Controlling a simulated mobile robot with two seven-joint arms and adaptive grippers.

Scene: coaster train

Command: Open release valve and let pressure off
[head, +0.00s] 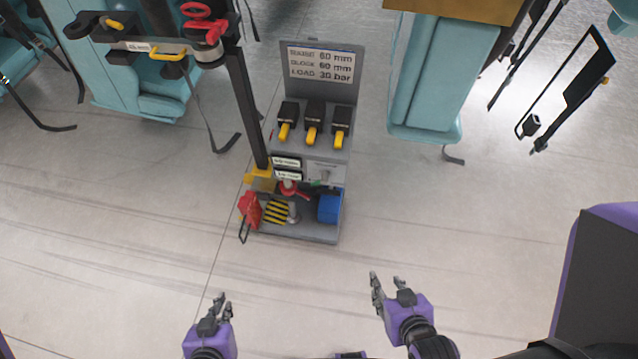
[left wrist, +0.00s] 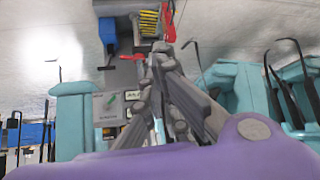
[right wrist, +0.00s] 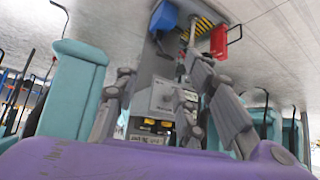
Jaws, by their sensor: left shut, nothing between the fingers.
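A grey pump station (head: 335,165) stands on the floor ahead. Low on it is a red lever (head: 292,188) over a small grey cylinder, which may be the release valve; the left wrist view also shows a red lever (left wrist: 132,57). Another red handle (head: 203,11) sits on top of a dark post at the upper left; I cannot tell which is the release valve. My left gripper (head: 221,300) is shut and empty, in front of the station and to its left. My right gripper (head: 388,283) is open and empty, in front and to its right. Neither touches anything.
A blue block (head: 328,208) and a red can (head: 250,209) flank the base. Teal seats (head: 436,75) stand behind. The floor before the station is clear.

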